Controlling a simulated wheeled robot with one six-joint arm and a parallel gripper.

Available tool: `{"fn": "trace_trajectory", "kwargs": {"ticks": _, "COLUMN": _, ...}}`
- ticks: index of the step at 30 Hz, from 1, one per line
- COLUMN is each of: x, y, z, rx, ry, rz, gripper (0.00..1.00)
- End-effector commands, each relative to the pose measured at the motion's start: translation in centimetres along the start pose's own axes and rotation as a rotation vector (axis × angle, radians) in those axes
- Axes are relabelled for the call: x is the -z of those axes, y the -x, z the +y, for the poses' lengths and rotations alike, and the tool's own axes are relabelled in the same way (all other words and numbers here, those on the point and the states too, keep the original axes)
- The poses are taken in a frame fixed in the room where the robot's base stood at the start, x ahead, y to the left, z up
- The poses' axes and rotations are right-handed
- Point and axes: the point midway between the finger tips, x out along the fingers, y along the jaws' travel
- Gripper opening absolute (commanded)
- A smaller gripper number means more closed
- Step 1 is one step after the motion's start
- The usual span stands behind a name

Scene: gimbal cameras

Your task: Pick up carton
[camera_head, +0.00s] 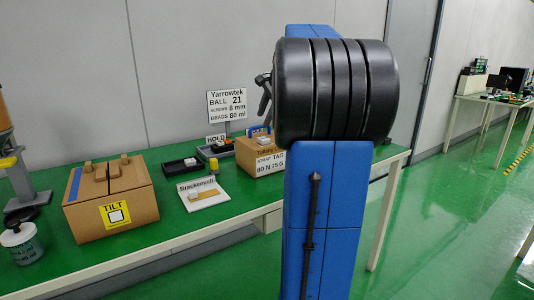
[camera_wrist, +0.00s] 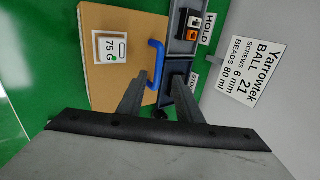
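A large brown carton (camera_head: 112,200) with a yellow TILT label, a blue strip and flaps on top stands upright at the left of the green table in the head view. A smaller brown box (camera_head: 258,158) with a "STRAP TAG 80 N 75 G" sign stands farther right, partly hidden by my arm. In the wrist view, a flat brown surface (camera_wrist: 115,75) bears a "75 G" label; I cannot tell for sure which box it is. A blue handle (camera_wrist: 156,62) shows near the fingertips.
The green table (camera_head: 165,240) also holds a white Brackenwell board (camera_head: 205,197), dark trays (camera_head: 180,166), a Yarrowtek sign (camera_head: 227,104) and a white jar (camera_head: 22,243) at the left. Grey wall stands behind. Green floor at the right is open.

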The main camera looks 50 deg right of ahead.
Motion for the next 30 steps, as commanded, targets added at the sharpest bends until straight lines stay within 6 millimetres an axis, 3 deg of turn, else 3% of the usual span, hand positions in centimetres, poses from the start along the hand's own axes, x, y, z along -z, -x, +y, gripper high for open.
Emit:
{"fn": "trace_trajectory", "kwargs": {"ticks": 7, "x": 0.0, "y": -3.3, "z": 0.4, "rx": -0.001, "ry": 0.000, "rz": -0.001, "gripper": 0.32}}
{"fn": "trace_trajectory", "kwargs": {"ticks": 15, "x": 0.0, "y": -3.8, "z": 0.4, "rx": 0.000, "ry": 0.000, "rz": 0.000, "gripper": 0.32}}
{"fn": "trace_trajectory", "kwargs": {"ticks": 16, "x": 0.0, "y": -3.8, "z": 0.4, "rx": 0.000, "ry": 0.000, "rz": 0.000, "gripper": 0.30}}
{"fn": "trace_trajectory", "kwargs": {"ticks": 20, "x": 0.0, "y": -3.8, "z": 0.4, "rx": 0.000, "ry": 0.000, "rz": 0.000, "gripper": 0.00}}
{"fn": "trace_trajectory", "kwargs": {"ticks": 30, "x": 0.0, "y": -3.8, "z": 0.4, "rx": 0.000, "ry": 0.000, "rz": 0.000, "gripper": 0.00}}
